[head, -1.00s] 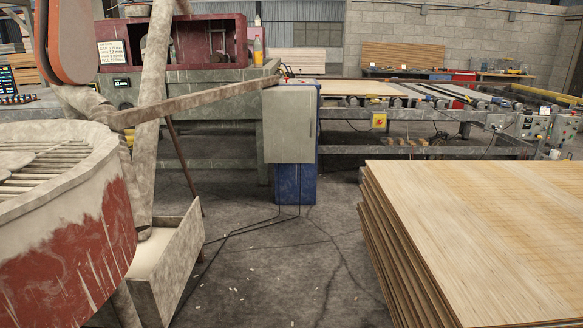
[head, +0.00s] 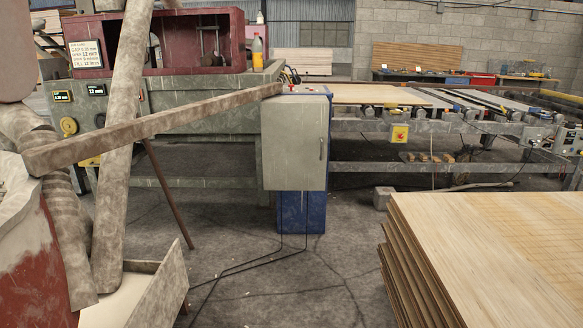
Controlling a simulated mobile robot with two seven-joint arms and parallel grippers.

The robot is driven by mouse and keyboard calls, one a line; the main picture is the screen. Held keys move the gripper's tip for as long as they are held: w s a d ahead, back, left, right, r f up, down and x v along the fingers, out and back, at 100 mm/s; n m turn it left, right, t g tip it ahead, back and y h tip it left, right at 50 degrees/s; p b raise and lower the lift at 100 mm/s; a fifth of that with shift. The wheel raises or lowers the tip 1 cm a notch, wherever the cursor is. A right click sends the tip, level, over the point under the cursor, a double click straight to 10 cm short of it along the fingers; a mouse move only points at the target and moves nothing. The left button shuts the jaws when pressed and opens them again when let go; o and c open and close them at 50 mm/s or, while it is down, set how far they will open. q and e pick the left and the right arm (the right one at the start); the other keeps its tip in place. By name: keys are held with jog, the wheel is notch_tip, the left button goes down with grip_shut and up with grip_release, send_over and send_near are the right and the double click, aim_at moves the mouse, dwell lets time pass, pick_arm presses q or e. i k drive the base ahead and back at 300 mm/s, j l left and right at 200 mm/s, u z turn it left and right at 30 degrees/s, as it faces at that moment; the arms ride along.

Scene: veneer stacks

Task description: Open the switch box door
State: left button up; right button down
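The switch box (head: 293,143) is a grey-beige metal cabinet on a blue post (head: 302,212), in the middle of the head view. Its door faces me and looks shut, with a dark handle (head: 321,149) near its right edge. Small controls (head: 298,90) sit on top of the box. Neither of my grippers is in view.
A veneer stack (head: 490,240) stands at the front right. A red and whitish drum (head: 30,250) and a pale trough (head: 150,295) are at the front left. A sloping beam (head: 150,128) reaches toward the box top. Cables cross the clear floor (head: 290,285) before the box.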

aim_at(294, 136)
jog(key=i, duration=1.2)
jog(key=i+j, duration=0.15)
jog(key=i, duration=1.1)
jog(key=i+z, duration=0.1)
jog(key=i, duration=1.1)
